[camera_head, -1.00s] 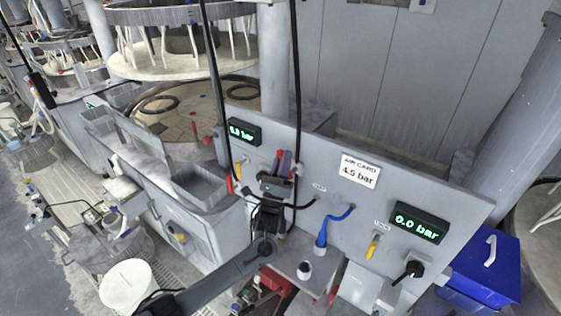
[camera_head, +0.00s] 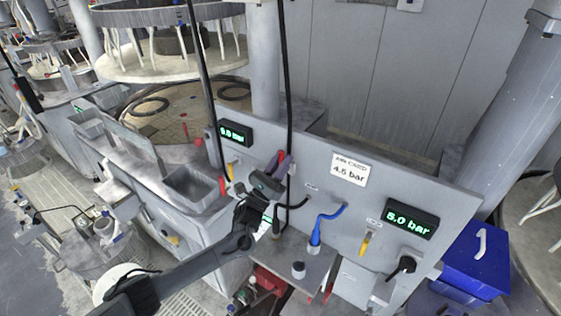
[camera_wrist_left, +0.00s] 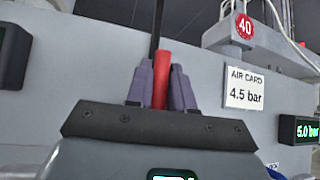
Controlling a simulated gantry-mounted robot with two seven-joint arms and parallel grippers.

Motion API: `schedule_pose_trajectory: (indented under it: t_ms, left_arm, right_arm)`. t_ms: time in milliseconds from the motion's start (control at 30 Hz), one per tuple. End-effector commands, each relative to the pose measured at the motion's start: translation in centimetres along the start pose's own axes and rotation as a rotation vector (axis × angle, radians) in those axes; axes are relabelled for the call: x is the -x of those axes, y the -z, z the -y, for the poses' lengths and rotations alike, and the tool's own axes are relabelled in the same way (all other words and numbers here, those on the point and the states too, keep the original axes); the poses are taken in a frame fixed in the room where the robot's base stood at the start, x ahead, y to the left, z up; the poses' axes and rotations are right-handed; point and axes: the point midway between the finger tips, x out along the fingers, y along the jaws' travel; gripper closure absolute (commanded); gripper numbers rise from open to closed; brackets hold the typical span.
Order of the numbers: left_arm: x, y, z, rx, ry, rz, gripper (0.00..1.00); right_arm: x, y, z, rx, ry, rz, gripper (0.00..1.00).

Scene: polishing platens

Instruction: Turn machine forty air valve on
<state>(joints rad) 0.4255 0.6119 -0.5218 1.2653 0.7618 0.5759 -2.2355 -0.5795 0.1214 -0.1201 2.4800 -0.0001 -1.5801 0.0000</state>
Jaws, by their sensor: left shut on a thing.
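My left gripper (camera_head: 277,166) is at the grey panel, left of the air card. In the left wrist view its two purple fingers (camera_wrist_left: 161,90) are shut on a red handle (camera_wrist_left: 161,62), one on each side. The handle's red tip (camera_head: 282,156) shows above the fingers in the head view; its base is hidden. A round red sign with 40 (camera_wrist_left: 244,26) sits on the machine behind. The air card (camera_head: 349,169) reads 4.5 bar. The right display (camera_head: 397,218) reads 5.0 bar. My right gripper is not in view.
A left display (camera_head: 236,132) has digits too small to read surely. A blue box (camera_head: 478,262) stands right. Black hoses hang near my gripper.

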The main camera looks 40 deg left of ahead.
Motion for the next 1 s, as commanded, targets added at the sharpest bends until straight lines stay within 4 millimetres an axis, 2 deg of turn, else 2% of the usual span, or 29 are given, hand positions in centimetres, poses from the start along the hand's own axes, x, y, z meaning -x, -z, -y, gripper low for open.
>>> schedule_pose_trajectory:
  t_ms: [267,300,400,767,867,1000]
  left_arm:
    - [0.0,0.0,0.1,0.002,0.001,0.0,1.0]
    - [0.0,0.0,0.1,0.002,0.001,0.0,0.72]
    - [0.0,0.0,0.1,0.002,0.001,0.0,0.58]
    - [0.4,0.1,0.0,0.001,0.0,0.0,0.58]
    - [1.3,0.2,0.0,0.001,0.0,-0.001,0.58]
    - [3.4,0.3,0.0,0.002,0.001,-0.003,0.58]
  right_arm:
    - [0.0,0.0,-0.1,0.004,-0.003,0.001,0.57]
    - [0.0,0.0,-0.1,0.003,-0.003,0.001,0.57]
    - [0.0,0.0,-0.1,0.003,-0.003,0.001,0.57]
    - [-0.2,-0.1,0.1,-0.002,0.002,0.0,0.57]
    - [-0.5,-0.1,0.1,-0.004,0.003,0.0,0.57]
    - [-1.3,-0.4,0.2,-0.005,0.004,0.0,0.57]
